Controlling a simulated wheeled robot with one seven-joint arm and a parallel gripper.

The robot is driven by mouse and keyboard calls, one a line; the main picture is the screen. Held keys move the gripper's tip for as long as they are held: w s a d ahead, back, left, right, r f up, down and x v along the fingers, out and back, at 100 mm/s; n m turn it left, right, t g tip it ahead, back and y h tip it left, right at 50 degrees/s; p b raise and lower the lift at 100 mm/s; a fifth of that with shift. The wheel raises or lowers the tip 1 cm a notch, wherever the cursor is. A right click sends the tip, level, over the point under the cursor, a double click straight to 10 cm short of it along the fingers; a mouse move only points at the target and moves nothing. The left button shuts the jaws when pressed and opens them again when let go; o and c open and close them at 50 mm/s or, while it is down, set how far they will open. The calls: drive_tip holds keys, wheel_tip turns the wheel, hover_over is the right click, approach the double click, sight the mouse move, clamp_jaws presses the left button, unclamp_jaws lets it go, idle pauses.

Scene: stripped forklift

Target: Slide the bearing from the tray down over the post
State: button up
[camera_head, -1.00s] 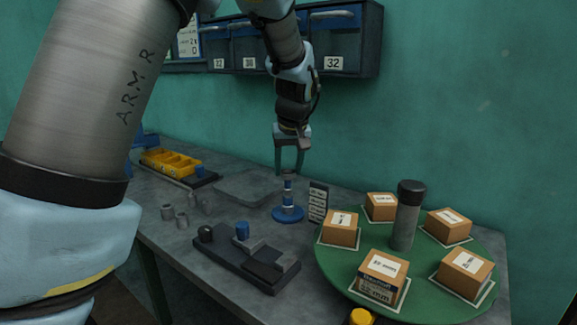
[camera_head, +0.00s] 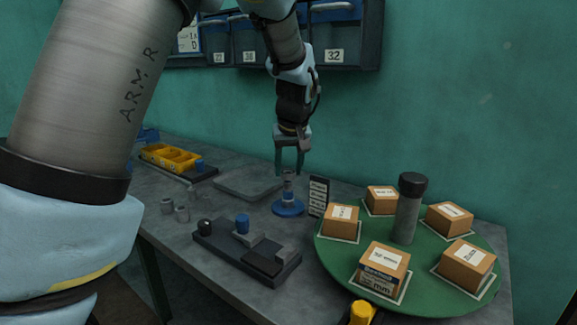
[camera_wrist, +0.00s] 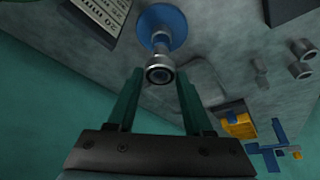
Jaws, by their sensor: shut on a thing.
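My gripper (camera_head: 289,173) points down over the post (camera_head: 288,197), which rises upright from a round blue base (camera_head: 287,208) on the bench. It is shut on the bearing (camera_head: 288,182), a small grey metal ring at the upper part of the post. In the wrist view my gripper's two green fingers (camera_wrist: 160,75) stand either side of the bearing (camera_wrist: 160,74), with the blue base (camera_wrist: 162,25) beyond it. The ring is around or right at the post's top; how far down it sits is hard to tell. A flat grey tray (camera_head: 245,190) lies left of the post.
A small dark label plate (camera_head: 318,196) stands close right of the post. A green turntable (camera_head: 330,252) carries several cartons and a grey cylinder (camera_head: 408,210).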

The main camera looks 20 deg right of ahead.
drive_tip(key=o, duration=1.1)
drive_tip(key=shift+c, duration=0.2)
drive_tip(key=b+v, duration=0.1)
drive_tip(key=v, duration=0.9)
drive_tip(key=shift+r+b, duration=0.3)
drive_tip(key=shift+r, duration=0.05)
drive_tip(key=shift+s, duration=0.15)
